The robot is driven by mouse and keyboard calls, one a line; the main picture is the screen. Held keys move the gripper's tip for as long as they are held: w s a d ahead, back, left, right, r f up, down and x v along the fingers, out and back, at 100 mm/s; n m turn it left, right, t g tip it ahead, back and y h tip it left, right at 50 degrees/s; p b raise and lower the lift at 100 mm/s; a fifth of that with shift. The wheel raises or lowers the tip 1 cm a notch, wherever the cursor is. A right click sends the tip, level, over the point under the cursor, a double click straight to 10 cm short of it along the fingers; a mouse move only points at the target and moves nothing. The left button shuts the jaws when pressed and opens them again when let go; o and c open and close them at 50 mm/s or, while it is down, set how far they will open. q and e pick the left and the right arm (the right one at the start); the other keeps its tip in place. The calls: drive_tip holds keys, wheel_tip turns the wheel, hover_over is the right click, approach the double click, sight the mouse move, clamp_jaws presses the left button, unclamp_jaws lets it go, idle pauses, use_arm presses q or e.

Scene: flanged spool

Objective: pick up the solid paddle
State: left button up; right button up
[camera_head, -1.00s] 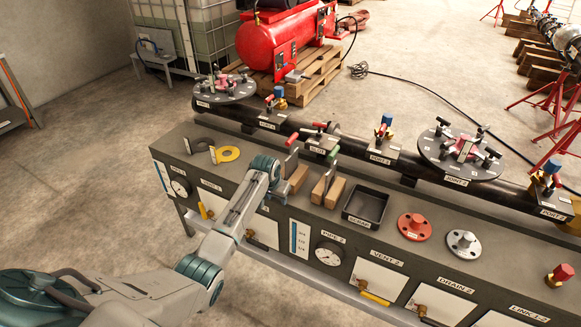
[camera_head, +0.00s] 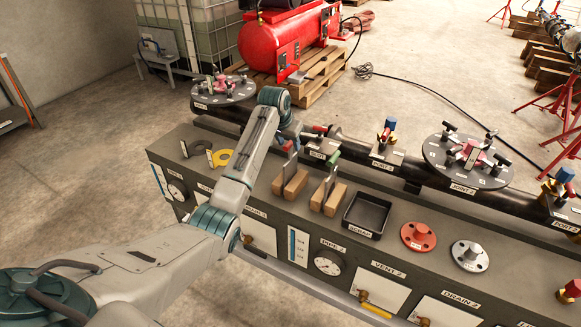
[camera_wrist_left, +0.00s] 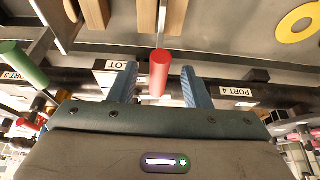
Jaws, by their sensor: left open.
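Two flat metal paddles stand on edge in wooden blocks on the bench. One paddle (camera_head: 292,164) has a red handle (camera_wrist_left: 159,73). The other has a green handle (camera_head: 333,156), which also shows in the left wrist view (camera_wrist_left: 22,65). The frames do not show which plate is solid. My left gripper (camera_head: 293,132) is open above the red-handled paddle. In the left wrist view, the red handle appears between its two blue fingers (camera_wrist_left: 158,85), with space on both sides. The gripper partly hides this handle in the head view. My right gripper is not in view.
A black scrap tray (camera_head: 367,214), a red flange (camera_head: 418,236) and a grey flange (camera_head: 469,256) lie to the right. A yellow ring (camera_head: 221,157) lies to the left. A dark pipe (camera_head: 350,150) with valves and labels runs behind the bench.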

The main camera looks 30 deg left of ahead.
sight(291, 157)
use_arm(q)
drive_tip(key=p+x, duration=0.1)
drive_tip(key=x, duration=0.4)
drive_tip(key=shift+f, duration=0.1)
drive_tip(key=shift+s, duration=0.1)
drive_tip(key=shift+c, duration=0.3)
clamp_jaws()
idle(0.9)
